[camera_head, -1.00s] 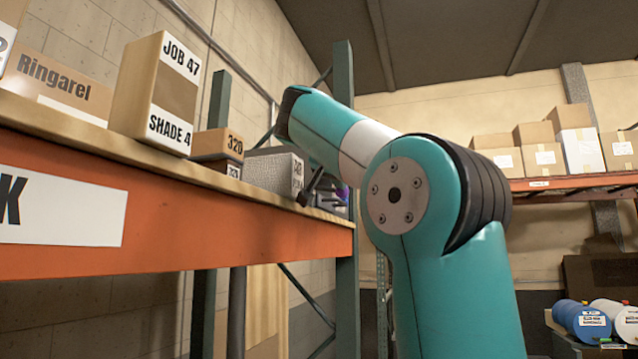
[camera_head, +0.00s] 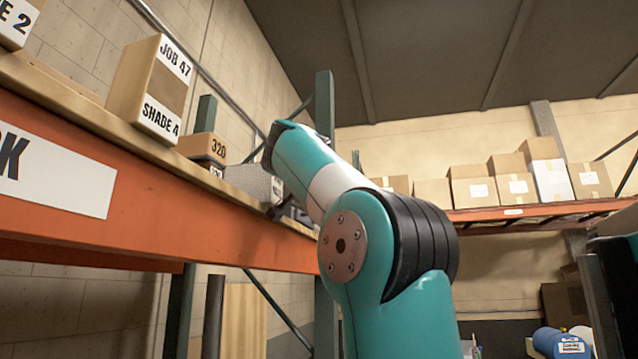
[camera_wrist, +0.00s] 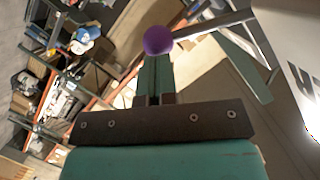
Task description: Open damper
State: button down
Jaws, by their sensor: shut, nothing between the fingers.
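A purple ball-shaped knob (camera_wrist: 158,40) shows at the top middle of the wrist view, just beyond the tips of my gripper (camera_wrist: 156,64). A grey metal bar (camera_wrist: 218,24) runs from beside the knob to the upper right. I cannot tell whether the bar and knob are joined, whether the fingers touch the knob, or whether it belongs to the damper. My gripper is shut and empty. In the head view it shows only as a small dark shape (camera_head: 280,208) by the shelf edge, partly behind my arm. No damper is clearly recognisable in the head view.
An orange-edged shelf (camera_head: 150,195) runs along the left, bearing a box marked JOB 47 (camera_head: 152,90) and smaller boxes marked 320 (camera_head: 202,148). A back shelf (camera_head: 540,210) holds several cartons. A dark upright object (camera_head: 600,290) stands at the right edge.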

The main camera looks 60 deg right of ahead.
jog(key=s+d+r+p+v, duration=0.1)
jog(key=p+v, duration=0.5)
jog(key=v, duration=0.7)
jog(key=shift+r+p, duration=0.4)
jog(key=shift+r, duration=0.25)
jog(key=shift+d, duration=0.1)
